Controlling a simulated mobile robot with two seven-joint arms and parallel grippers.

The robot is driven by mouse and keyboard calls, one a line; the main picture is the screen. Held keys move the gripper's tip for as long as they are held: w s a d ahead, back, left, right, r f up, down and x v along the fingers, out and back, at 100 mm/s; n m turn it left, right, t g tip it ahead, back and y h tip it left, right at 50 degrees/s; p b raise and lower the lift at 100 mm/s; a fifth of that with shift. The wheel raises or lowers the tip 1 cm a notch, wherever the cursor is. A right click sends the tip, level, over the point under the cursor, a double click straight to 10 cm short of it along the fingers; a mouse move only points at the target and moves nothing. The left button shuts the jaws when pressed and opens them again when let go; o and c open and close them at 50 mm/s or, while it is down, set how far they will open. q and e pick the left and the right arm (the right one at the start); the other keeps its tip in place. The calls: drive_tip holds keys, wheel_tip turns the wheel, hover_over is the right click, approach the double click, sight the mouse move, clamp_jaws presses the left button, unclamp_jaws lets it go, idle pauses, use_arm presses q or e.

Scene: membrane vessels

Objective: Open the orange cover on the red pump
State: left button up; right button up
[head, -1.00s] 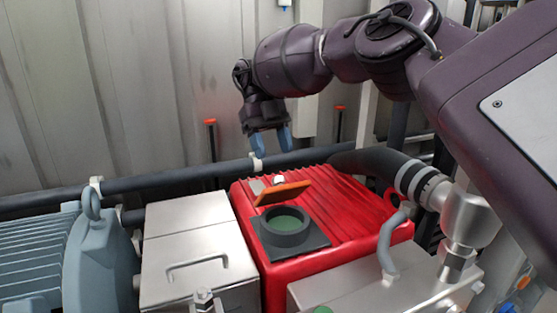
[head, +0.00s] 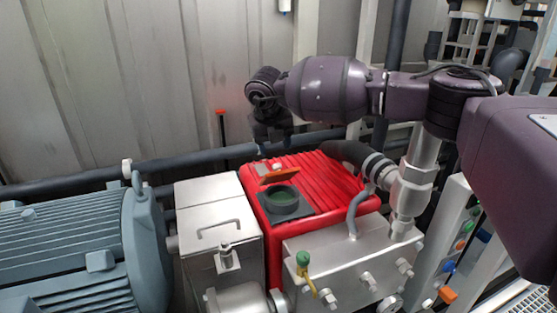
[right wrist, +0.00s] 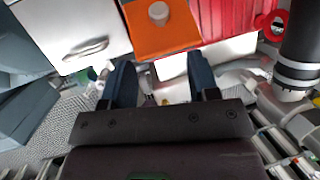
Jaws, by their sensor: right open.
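The red pump (head: 335,182) has a ribbed top with a dark square plate bearing a round, green-centred port (head: 284,199). The orange cover (head: 279,176) stands raised and tilted at the back edge of the port, so the port is uncovered. In the right wrist view the orange cover (right wrist: 161,40) lies ahead of the fingertips, with a pale round knob on it. My right gripper (head: 273,150) is just behind and above the cover, open with nothing between its fingers (right wrist: 160,65). No contact with the cover shows. My left gripper is out of view.
A silver box with a handle (head: 215,215) stands left of the pump, and a grey-blue motor (head: 80,245) further left. A silver block with fittings (head: 340,262) is in front. A dark horizontal pipe (head: 210,155) runs behind, before the metal wall. A hose (head: 358,155) curves at the right.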

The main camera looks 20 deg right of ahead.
sight(276, 164)
drive_tip(key=shift+d+r+t, duration=0.1)
drive_tip(key=shift+r+t, duration=0.5)
drive_tip(key=shift+r, duration=0.15)
drive_tip(key=shift+w+f, duration=0.15)
drive_tip(key=shift+f, duration=0.3)
drive_tip(key=b+x, duration=0.2)
drive_tip(key=x, duration=0.7)
drive_tip(key=shift+w+f, duration=0.3)
drive_tip(key=shift+f, duration=0.2)
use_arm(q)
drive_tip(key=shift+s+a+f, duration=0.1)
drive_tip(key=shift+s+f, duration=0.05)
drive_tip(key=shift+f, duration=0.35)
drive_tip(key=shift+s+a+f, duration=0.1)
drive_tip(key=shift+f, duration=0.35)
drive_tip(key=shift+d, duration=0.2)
use_arm(e)
clamp_jaws()
